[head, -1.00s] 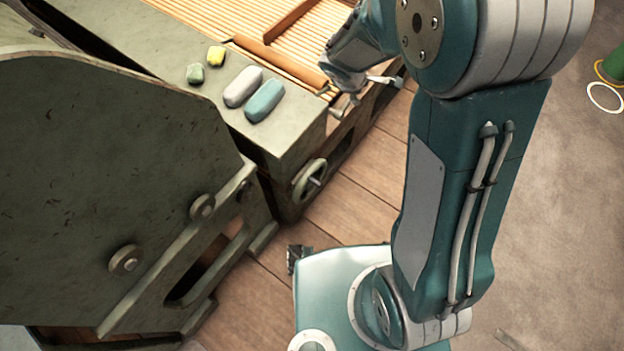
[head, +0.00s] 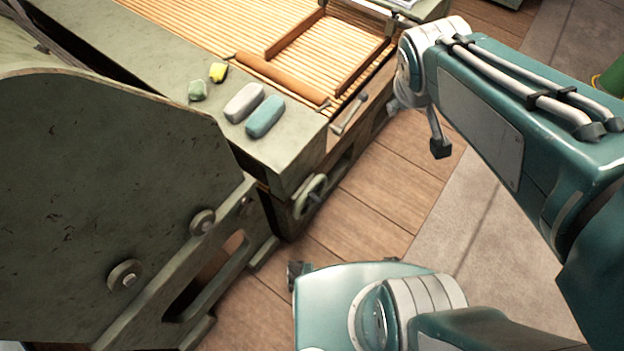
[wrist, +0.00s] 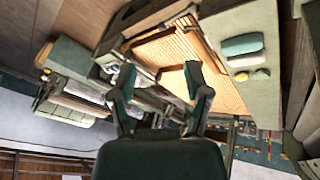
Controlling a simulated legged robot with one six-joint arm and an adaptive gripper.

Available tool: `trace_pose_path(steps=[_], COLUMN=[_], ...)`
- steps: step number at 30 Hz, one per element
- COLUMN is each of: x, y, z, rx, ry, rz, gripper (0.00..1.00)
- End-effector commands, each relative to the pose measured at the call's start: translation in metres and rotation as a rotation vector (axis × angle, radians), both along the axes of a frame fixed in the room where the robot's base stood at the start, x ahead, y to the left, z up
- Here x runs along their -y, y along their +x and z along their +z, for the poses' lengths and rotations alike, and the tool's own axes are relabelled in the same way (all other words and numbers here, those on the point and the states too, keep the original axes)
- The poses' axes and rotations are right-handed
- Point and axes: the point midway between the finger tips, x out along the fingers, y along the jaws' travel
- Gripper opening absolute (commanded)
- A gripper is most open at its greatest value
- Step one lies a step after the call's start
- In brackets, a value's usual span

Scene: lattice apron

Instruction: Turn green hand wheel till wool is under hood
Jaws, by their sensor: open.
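The green hand wheel (head: 308,195) is a small spoked wheel on the machine's near end, below the ledge. My gripper (wrist: 158,80) is open, its two dark fingers apart with nothing between them. In the head view only a dark tip (head: 440,147) shows below my wrist, to the right of and apart from the wheel. The slatted lattice apron (head: 200,20) runs along the machine; it also shows in the wrist view (wrist: 170,50). I cannot pick out loose wool or tell surely which part is the hood. The wheel is not distinguishable in the wrist view.
A grey block (head: 243,103), a blue block (head: 265,117), a yellow lump (head: 218,72) and a pale green lump (head: 197,91) lie on the green ledge. A lever (head: 350,113) stands near the apron's corner. A large green panel (head: 100,170) fills the left. Plank floor beside the wheel is clear.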

Motion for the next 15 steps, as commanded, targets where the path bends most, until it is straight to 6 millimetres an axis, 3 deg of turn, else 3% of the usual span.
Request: trace_pose_path(steps=[5, 15], x=[0.005, 0.019], y=[0.001, 0.049], z=[0.012, 0.010], rx=[0.079, 0.171], ry=[0.080, 0.079], rz=[-0.084, -0.085], gripper=[0.62, 0.62])
